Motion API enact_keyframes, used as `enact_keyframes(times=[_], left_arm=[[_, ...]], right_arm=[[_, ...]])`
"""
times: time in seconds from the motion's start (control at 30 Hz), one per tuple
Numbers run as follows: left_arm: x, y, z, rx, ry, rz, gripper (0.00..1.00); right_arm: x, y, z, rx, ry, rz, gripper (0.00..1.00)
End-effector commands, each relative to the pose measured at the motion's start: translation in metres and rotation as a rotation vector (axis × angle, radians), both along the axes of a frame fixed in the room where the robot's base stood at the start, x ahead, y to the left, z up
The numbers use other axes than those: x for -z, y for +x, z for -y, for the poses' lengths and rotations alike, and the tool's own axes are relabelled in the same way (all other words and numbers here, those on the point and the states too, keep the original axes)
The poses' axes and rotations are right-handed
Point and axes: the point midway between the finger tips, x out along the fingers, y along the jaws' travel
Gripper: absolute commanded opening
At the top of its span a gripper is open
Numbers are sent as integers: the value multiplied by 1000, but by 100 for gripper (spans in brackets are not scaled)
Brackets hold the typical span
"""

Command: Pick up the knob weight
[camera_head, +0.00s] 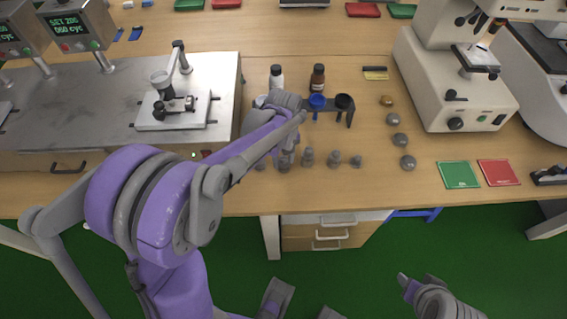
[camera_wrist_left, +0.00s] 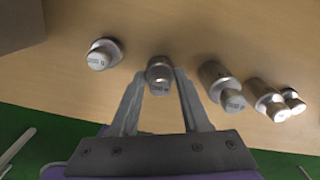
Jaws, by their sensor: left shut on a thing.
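Several grey metal knob weights stand in a row near the table's front edge. In the head view my left gripper (camera_head: 288,148) reaches down to this row and my wrist partly hides it. In the left wrist view the gripper (camera_wrist_left: 160,92) is shut on one knob weight (camera_wrist_left: 160,72), held between its fingertips. Whether that weight touches the table is unclear. Another knob weight (camera_wrist_left: 103,54) stands to its left, and others (camera_wrist_left: 221,84) stand to its right; two of these show clearly in the head view (camera_head: 307,157) (camera_head: 334,159). My right gripper (camera_head: 420,287) is at the lower right, over the floor.
Round weights (camera_head: 400,140) lie to the right. Green (camera_head: 458,175) and red (camera_head: 499,172) pads lie right of them. A steel-topped machine (camera_head: 80,105) stands left.

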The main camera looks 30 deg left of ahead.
Motion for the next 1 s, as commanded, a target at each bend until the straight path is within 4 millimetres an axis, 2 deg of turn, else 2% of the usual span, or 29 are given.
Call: enact_keyframes(times=[0.27, 0.37, 0.7, 0.83, 1.0], left_arm=[[-3, 0, 0, 0, 0, 0, 0], [-15, 0, 0, 0, 0, 0, 0], [-81, 0, 0, 0, 0, 0, 0], [-95, 0, 0, 0, 0, 0, 0], [-101, 0, 0, 0, 0, 0, 0]], right_arm=[[-1, 0, 0, 0, 0, 0, 50], [-3, 0, 0, 0, 0, 1, 50], [-12, 1, 0, 0, 0, 4, 50], [-13, 2, 0, 0, 0, 4, 50], [-13, 2, 0, 0, 0, 4, 50]])
